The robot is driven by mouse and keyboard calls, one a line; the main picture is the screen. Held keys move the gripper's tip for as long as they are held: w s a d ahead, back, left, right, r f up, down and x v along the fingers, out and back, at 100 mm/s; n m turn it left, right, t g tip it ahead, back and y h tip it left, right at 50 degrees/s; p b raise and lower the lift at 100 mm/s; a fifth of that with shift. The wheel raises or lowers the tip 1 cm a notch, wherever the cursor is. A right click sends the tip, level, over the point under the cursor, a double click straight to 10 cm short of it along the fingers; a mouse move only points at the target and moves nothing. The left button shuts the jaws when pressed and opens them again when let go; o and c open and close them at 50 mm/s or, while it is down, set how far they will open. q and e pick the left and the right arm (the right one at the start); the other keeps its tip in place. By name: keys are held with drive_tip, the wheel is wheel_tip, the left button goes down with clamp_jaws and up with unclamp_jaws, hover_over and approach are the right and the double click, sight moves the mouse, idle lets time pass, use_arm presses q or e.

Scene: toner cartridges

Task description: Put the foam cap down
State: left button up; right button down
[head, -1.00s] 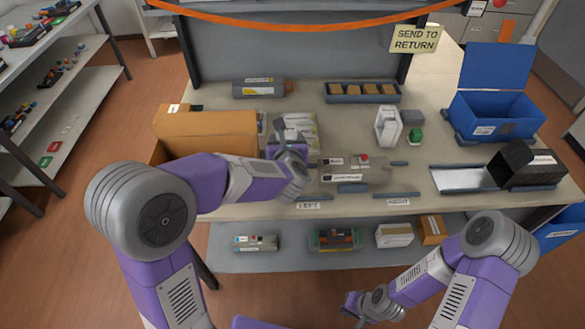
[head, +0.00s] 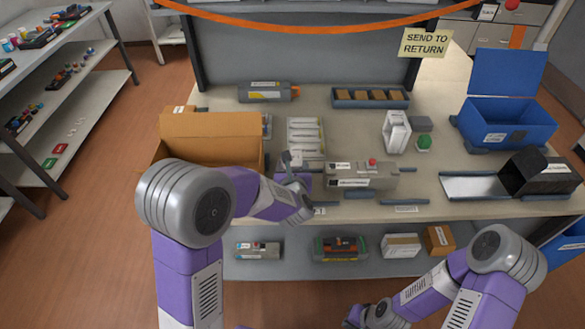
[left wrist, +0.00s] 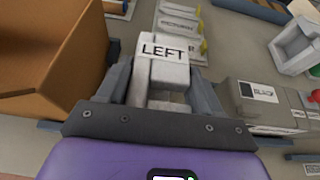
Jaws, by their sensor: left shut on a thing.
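The foam cap (left wrist: 163,47) is a white notched block marked LEFT in the left wrist view. My left gripper (left wrist: 160,75) is shut on it, with a finger on either side. In the head view my left gripper (head: 292,163) is over the table, just left of the grey toner cartridge (head: 362,176), and mostly hides the cap. I cannot tell whether the cap touches the table. Another white foam piece (head: 396,133) stands behind the cartridge to the right. My right gripper (head: 364,314) is low at the bottom edge, its fingers unclear.
An open cardboard box (head: 212,128) is close on the left. Several white packets (head: 305,133) lie behind the gripper. A blue bin (head: 505,125), a black open box (head: 540,173) and a metal plate (head: 475,187) are right. A tray of brown blocks (head: 370,98) is at the back.

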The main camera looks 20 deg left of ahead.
use_arm(q)
drive_tip(key=shift+f, duration=0.2)
drive_tip(key=o, duration=1)
drive_tip(key=shift+r, duration=0.1)
drive_tip(key=shift+r, duration=0.15)
drive_tip(key=p+v, duration=0.1)
drive_tip(key=v, duration=1.1)
